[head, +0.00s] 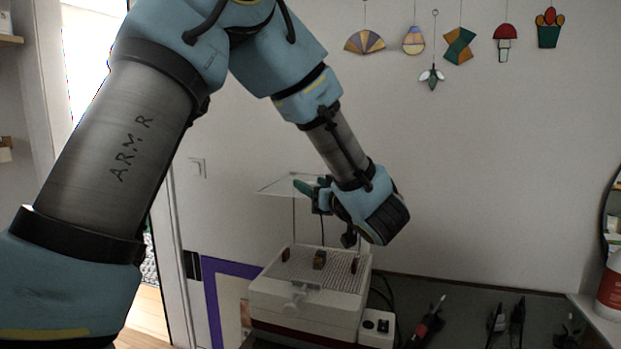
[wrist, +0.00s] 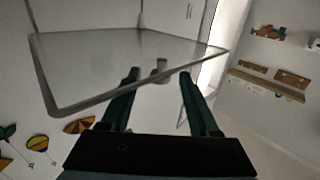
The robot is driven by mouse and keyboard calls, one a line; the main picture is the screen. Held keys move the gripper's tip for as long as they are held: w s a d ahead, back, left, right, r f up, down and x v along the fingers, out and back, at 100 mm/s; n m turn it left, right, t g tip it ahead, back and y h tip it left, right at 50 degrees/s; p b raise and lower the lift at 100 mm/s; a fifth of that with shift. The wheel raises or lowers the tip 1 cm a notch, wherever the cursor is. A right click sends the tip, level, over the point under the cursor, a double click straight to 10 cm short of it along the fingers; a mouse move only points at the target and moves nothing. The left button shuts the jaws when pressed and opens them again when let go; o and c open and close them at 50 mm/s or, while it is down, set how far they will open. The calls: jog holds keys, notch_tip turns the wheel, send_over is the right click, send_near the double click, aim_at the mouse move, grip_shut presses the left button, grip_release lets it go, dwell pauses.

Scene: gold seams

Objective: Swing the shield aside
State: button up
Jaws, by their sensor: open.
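The shield (head: 283,184) is a clear flat pane held level on thin posts above the white grinder (head: 305,308). In the wrist view the shield (wrist: 85,62) fills the upper left, with its near edge running across between my fingers. A small grey knob (wrist: 160,68) shows between the fingertips. My gripper (head: 308,188) is at the right side of the shield. Its two green fingers (wrist: 158,78) are open, one on each side of the knob. I cannot tell whether either finger touches the knob or the pane.
The grinder's grid top holds several small brown pieces. A control box (head: 377,327) with a dark switch is at its right. Hand tools (head: 428,322) hang or lie to the right. Stained-glass ornaments (head: 460,46) hang on the wall. The air right of the grinder is clear.

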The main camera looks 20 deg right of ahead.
jog(key=shift+w, duration=0.6)
grip_shut()
dwell(1.1)
